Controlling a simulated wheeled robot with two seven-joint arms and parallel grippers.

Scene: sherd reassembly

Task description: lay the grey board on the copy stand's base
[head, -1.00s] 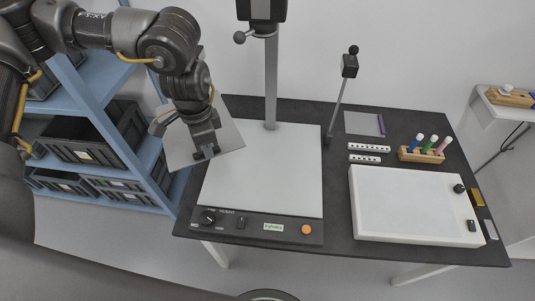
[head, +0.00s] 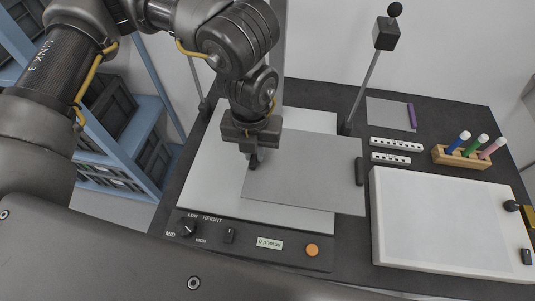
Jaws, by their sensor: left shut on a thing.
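The grey board (head: 310,170) is a flat grey sheet with a dark grip on its right edge. My left gripper (head: 254,162) is shut on the board near its left edge. The board is over the copy stand's pale base (head: 211,180) and sticks out past the base's right edge. I cannot tell whether it touches the base or hangs just above it. The stand's column is mostly hidden behind my left arm. My right gripper is not in view.
A white light box (head: 445,225) lies to the right on the dark table (head: 345,255). Behind it are two white scale bars (head: 397,144), a wooden pen rack (head: 460,157) and a grey sheet with a purple edge (head: 386,113). A lamp on a thin pole (head: 364,88) stands behind the board.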

